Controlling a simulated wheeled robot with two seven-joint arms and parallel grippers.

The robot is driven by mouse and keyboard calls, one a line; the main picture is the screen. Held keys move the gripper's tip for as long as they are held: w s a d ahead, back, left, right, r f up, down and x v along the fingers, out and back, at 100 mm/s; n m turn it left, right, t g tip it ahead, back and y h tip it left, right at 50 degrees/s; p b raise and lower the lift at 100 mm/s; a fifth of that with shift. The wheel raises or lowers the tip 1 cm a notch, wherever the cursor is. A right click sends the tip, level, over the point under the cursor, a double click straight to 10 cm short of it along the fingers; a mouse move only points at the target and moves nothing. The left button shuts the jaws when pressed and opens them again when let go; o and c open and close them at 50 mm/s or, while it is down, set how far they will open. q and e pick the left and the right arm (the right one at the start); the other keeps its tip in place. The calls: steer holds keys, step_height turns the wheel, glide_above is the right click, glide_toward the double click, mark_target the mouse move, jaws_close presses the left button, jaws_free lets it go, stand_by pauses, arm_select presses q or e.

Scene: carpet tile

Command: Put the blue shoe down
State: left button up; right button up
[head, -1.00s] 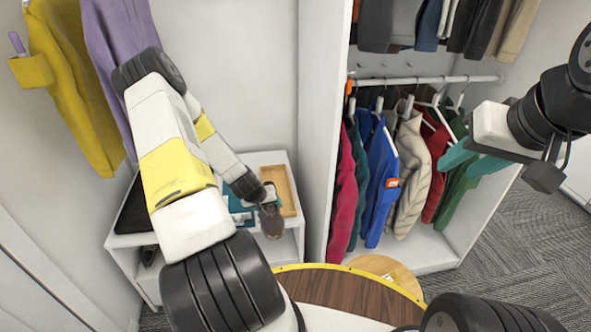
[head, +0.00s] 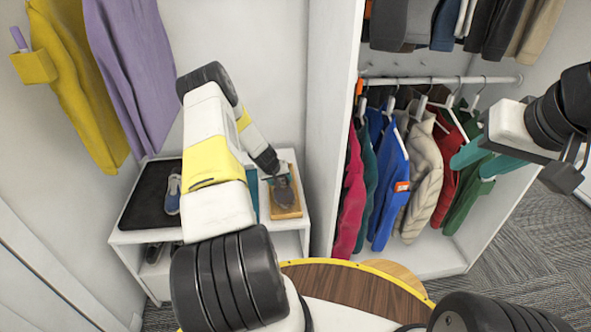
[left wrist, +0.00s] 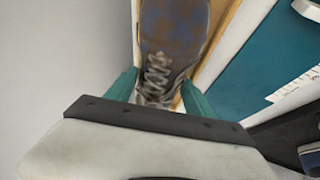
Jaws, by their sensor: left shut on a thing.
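A worn blue-brown shoe with pale laces (left wrist: 172,28) is between the teal fingers of my left gripper (left wrist: 158,84), which is shut on it. In the head view the held shoe (head: 285,193) is over the shallow wooden tray (head: 297,212) on the white bench, toe toward the front. I cannot tell whether its sole touches the tray floor. My left gripper (head: 275,176) is at the shoe's far end. The tray's tan edge (left wrist: 222,32) shows beside the shoe in the left wrist view. My right gripper (head: 477,158) is open and empty at the right, before the hanging clothes.
Another bluish shoe (head: 173,196) lies on a black mat (head: 148,205) at the bench's left. A teal flat item (left wrist: 262,70) with a white label lies left of the tray. A wardrobe side panel (head: 330,120) stands close right.

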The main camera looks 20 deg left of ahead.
mark_target(283, 182)
arm_select(q)
steer(key=shift+w, duration=0.4)
steer(key=shift+f, duration=1.75)
steer(key=shift+f, duration=0.1)
steer(key=o, duration=1.4)
steer(key=shift+s, duration=0.1)
steer(key=shift+c, duration=0.2)
